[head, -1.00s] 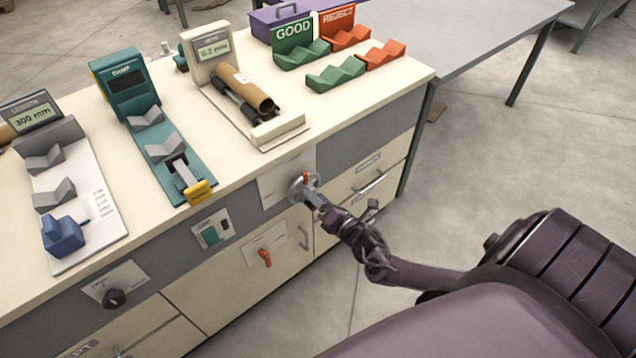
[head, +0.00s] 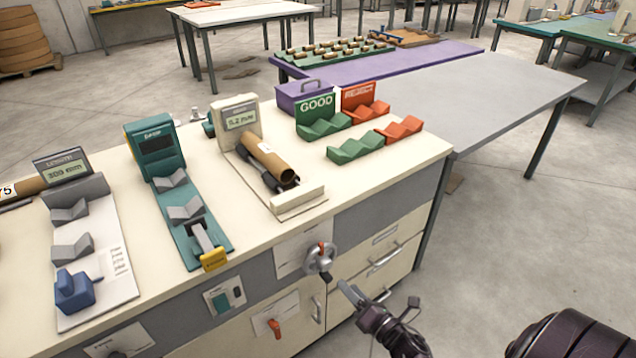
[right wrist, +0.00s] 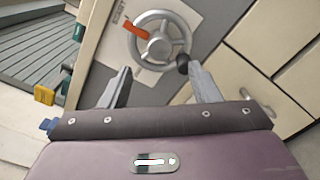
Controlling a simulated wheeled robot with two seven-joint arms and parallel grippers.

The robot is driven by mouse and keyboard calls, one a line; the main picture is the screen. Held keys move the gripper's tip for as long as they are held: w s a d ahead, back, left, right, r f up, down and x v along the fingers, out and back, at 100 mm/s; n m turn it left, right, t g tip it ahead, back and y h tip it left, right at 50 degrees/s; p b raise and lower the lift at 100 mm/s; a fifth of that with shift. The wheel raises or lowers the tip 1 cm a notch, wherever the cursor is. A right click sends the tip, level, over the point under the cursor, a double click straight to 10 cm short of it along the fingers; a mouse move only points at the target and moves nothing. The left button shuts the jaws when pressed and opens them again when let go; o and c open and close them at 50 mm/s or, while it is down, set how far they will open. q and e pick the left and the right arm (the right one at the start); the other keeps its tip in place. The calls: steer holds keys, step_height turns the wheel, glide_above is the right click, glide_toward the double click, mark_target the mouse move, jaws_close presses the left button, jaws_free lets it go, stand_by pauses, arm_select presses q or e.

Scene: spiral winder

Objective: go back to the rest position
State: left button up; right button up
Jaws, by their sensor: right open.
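My right gripper (head: 352,292) is in front of the cabinet, low and to the right of the handwheel (head: 320,259). In the right wrist view its two fingers (right wrist: 162,90) stand wide apart with nothing between them. The handwheel (right wrist: 160,42) is beyond the fingertips there, with its dark knob near the right finger; whether they touch is unclear. A brown tube (head: 270,160) lies on the gauge (head: 236,116) showing about 0.2 mm on the cabinet top. My left gripper does not show in either current view.
The cabinet top (head: 160,283) also holds a length gauge (head: 68,172), a teal gauge (head: 155,145), green GOOD cradles (head: 315,112) and orange REJECT cradles (head: 360,97). A grey table (head: 480,95) stands to the right. Open floor (head: 540,230) lies right of the cabinet.

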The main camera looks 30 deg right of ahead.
steer(key=s+d+f+m+g+h, duration=0.15)
steer(key=s+f+m+g, duration=0.45)
steer(key=f, duration=0.6)
steer(key=s+f+m+g+h, duration=0.25)
steer(key=s+f+m, duration=0.5)
steer(key=f, duration=0.55)
steer(key=s+a+f+m+g+y, duration=0.1)
steer(key=s+a+f+m+g, duration=0.3)
steer(key=s, duration=0.6)
steer(key=s+a+f+m+g+y, duration=0.1)
steer(key=s+a+f+m+g, duration=0.3)
steer(key=s, duration=0.6)
steer(key=a+f+m, duration=0.2)
steer(key=a+f, duration=0.1)
steer(key=a, duration=0.1)
steer(key=shift+s+a+f, duration=0.2)
steer(key=shift+s+a, duration=0.15)
steer(key=shift+a, duration=0.05)
steer(key=shift+g, duration=0.25)
